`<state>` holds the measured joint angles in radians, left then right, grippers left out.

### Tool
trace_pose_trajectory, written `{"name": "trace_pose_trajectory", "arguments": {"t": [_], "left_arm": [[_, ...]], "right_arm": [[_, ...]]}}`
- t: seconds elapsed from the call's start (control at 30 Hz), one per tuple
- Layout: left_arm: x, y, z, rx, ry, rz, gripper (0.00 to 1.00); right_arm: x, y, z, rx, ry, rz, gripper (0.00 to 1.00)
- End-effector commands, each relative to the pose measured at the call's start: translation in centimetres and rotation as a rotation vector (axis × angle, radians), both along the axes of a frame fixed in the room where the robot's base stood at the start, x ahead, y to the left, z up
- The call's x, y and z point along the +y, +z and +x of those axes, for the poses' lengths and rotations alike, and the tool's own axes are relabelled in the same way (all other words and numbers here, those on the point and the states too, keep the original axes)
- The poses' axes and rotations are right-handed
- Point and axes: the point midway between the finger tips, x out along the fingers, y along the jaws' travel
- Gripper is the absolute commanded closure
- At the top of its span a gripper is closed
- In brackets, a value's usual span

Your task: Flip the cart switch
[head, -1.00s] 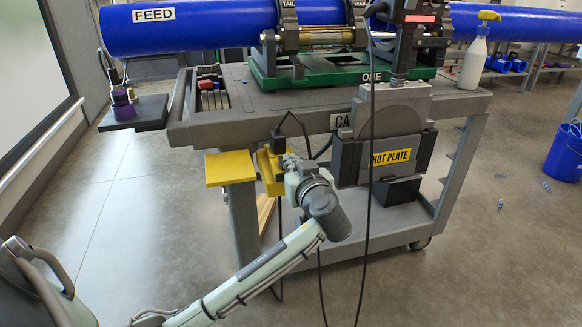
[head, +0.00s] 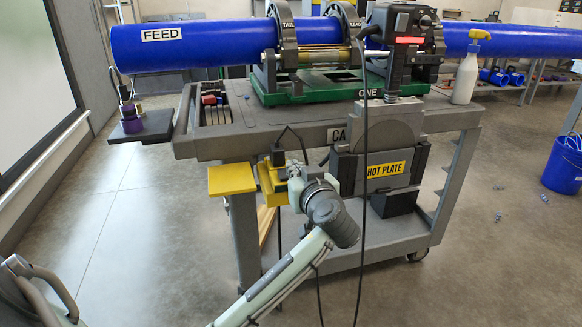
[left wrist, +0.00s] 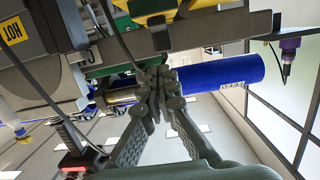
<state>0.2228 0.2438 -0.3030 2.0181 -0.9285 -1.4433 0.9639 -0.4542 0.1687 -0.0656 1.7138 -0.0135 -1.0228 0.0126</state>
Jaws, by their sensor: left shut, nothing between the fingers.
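The cart (head: 300,143) is a grey wheeled bench. A yellow box (head: 270,186) with a black plug and cable on it hangs at its front, beside a yellow shelf (head: 231,179). I cannot clearly make out a switch lever; my wrist covers part of the box. My left gripper (head: 294,172) is at the right side of the yellow box, and its fingertips are largely hidden in the head view. In the left wrist view the left gripper (left wrist: 160,80) is shut and empty, just below a yellow part (left wrist: 150,10). Contact cannot be told. My right gripper is not in view.
A hot plate unit (head: 385,169) hangs right of my left wrist. A black cable (head: 362,215) drops in front of it to the floor. A blue pipe (head: 215,43) lies in clamps on top. A white spray bottle (head: 466,75) stands at the right. Floor to the left is clear.

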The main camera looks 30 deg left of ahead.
Motion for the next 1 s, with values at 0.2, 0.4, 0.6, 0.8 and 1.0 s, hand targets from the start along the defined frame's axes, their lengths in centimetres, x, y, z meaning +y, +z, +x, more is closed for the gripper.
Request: {"name": "trace_pose_trajectory", "arguments": {"t": [0.2, 0.4, 0.6, 0.8, 1.0], "left_arm": [[-3.1, 0.1, -2.7, 0.000, 0.000, -0.005, 1.00], [-4.4, 0.5, -3.9, -0.001, 0.000, -0.001, 1.00], [-4.6, 0.6, -4.0, 0.000, 0.001, 0.000, 1.00], [-4.6, 0.6, -4.0, 0.000, 0.001, 0.000, 1.00], [-4.6, 0.5, -4.0, 0.002, 0.001, 0.000, 1.00]], "right_arm": [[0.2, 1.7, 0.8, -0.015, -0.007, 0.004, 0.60], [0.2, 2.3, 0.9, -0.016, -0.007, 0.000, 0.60], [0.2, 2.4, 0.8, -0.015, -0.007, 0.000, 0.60], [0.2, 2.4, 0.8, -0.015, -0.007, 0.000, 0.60], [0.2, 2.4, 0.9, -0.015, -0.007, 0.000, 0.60]]}}
